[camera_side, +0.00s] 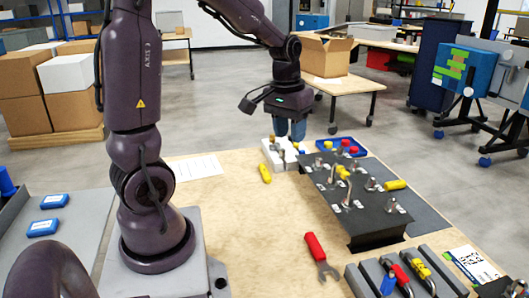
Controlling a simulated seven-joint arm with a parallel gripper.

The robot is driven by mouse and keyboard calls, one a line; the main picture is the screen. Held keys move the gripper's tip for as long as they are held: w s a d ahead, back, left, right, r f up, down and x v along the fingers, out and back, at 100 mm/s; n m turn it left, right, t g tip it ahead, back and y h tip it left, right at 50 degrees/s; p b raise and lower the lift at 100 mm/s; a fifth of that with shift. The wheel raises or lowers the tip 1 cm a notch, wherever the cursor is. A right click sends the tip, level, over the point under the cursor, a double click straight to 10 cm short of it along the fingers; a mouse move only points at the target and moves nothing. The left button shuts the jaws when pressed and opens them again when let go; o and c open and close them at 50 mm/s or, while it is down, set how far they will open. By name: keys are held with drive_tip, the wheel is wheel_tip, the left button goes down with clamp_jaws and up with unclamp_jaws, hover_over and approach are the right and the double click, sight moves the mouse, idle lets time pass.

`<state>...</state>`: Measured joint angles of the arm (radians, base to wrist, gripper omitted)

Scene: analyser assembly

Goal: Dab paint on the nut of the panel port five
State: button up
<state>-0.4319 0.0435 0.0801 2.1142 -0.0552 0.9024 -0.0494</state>
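The black panel (375,222) stands on the wooden table at right of centre, with several metal ports and nuts on top beside small white labels. The labels are too small to read, so I cannot tell which is port five. My gripper (290,138) points down behind the panel's far left corner, at a white block (273,158) holding small items. Its two blue-grey fingers show, but whether they are apart or grip something is unclear. A yellow pen-like piece (265,173) lies on the table left of the block. I cannot tell which item is the paint.
A blue tray (331,144) with red and yellow pieces sits behind the panel. A yellow piece (395,185) lies at its right side. A red-handled wrench (318,252) lies in front, beside a grey tool rack (367,276). A white sheet (194,168) lies left; the table's middle is clear.

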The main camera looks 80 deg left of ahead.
drive_tip(key=w+a+f+n+g, duration=0.15)
drive_tip(key=a+f+n, duration=0.25)
drive_tip(key=a+f, duration=0.6)
drive_tip(key=n, duration=0.6)
hover_over(264, 169)
drive_tip(key=s+d, duration=0.2)
drive_tip(key=d, duration=0.1)
drive_tip(key=shift+h, duration=0.4)
drive_tip(key=f, duration=1.1)
drive_tip(key=shift+s+a+f, duration=0.15)
drive_tip(key=shift+s+f, duration=0.05)
drive_tip(key=shift+f, duration=0.15)
drive_tip(key=w+a, duration=0.1)
drive_tip(key=w+a+r, duration=0.1)
drive_tip(key=shift+w+a+r+n+t+y, duration=0.2)
drive_tip(key=shift+a+n+t+y, duration=0.1)
drive_tip(key=shift+y, duration=0.1)
drive_tip(key=shift+n, duration=0.3)
drive_tip(key=shift+f, duration=3.25)
